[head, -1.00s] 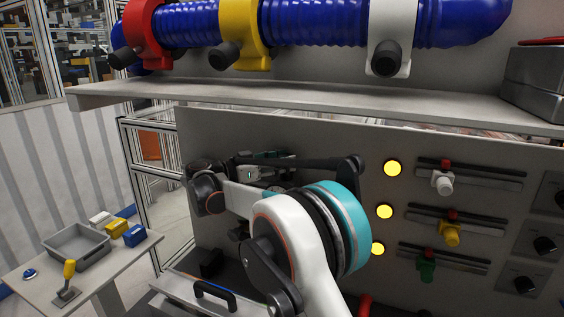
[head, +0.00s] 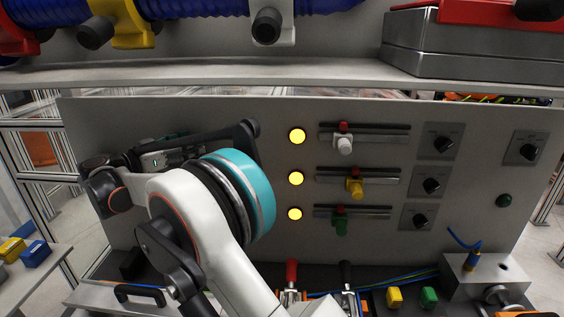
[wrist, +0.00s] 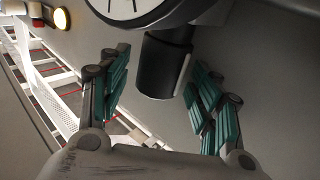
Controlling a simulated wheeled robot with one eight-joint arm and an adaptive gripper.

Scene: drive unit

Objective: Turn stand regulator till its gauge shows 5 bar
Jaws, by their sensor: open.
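The regulator's black knob (wrist: 165,66) shows in the wrist view, hanging below a round white-faced gauge (wrist: 128,8). Only the lower part of the gauge dial is in view, with a few black tick marks; no needle or reading can be made out. My gripper (wrist: 158,72) is open, with teal-padded fingers on either side of the knob and visible gaps to it. In the head view my gripper (head: 165,156) is at the panel's left part, partly behind my own arm. The regulator and gauge cannot be made out there.
The grey panel (head: 270,108) carries yellow lamps (head: 297,136), sliders (head: 344,145) and black rotary switches (head: 440,144). A shelf (head: 300,72) overhangs it. Red and black levers (head: 291,272) and a metal block (head: 485,275) are below. A side table (head: 30,275) stands left.

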